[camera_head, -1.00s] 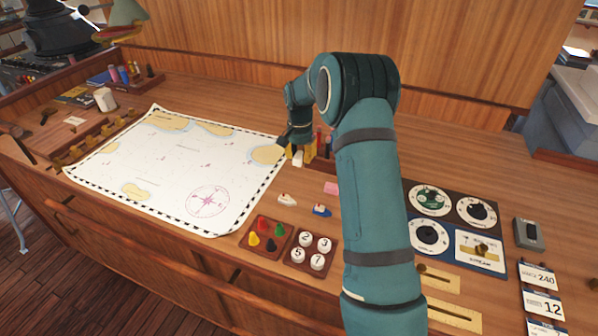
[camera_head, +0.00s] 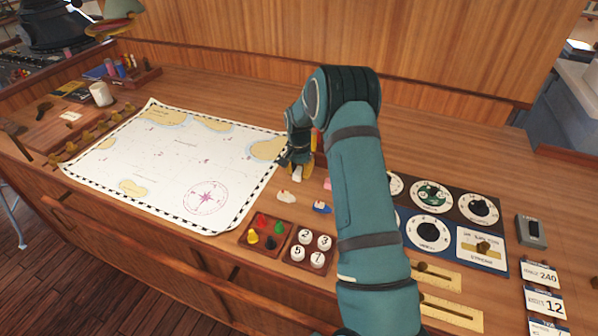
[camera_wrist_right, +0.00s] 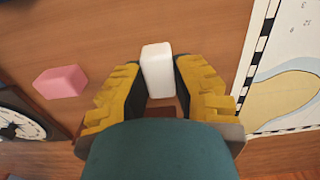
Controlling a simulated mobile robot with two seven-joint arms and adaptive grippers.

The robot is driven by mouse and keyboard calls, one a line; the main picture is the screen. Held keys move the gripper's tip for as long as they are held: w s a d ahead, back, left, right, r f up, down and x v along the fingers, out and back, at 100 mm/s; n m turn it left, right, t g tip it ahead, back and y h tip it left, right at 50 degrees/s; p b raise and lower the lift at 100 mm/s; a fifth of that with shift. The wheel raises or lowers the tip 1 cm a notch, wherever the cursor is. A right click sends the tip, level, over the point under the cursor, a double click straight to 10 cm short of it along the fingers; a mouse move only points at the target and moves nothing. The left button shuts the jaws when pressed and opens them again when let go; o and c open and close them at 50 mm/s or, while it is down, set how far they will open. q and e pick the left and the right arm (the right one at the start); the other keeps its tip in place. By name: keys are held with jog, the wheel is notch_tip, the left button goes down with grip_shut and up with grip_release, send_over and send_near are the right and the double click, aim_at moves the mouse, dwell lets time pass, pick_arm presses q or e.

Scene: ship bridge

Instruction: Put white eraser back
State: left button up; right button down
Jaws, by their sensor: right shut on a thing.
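My right gripper (camera_head: 297,170) is at the right edge of the chart, and its arm hides part of the desk. In the right wrist view my right gripper (camera_wrist_right: 162,85) is shut on the white eraser (camera_wrist_right: 157,68), a small block between the yellow-and-black fingers. The eraser shows as a small pale patch under the fingers in the head view. I cannot tell whether it touches the desk. A pink eraser (camera_wrist_right: 61,82) lies apart to the left in the wrist view; the arm partly hides it in the head view (camera_head: 327,184). My left gripper is not in view.
The chart (camera_head: 170,170) covers the middle left. Two small toy boats, a tray of coloured pawns (camera_head: 265,233) and a tray of number discs (camera_head: 311,247) are in front of the gripper. The dial panel (camera_head: 451,211) is to the right.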

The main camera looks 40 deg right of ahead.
aim_at(299, 170)
jog(key=shift+f, duration=0.2)
jog(key=shift+f, duration=0.2)
jog(key=c, duration=0.9)
grip_release()
jog(key=shift+r, duration=0.15)
notch_tip(299, 170, up, 12)
jog(key=shift+r, duration=0.1)
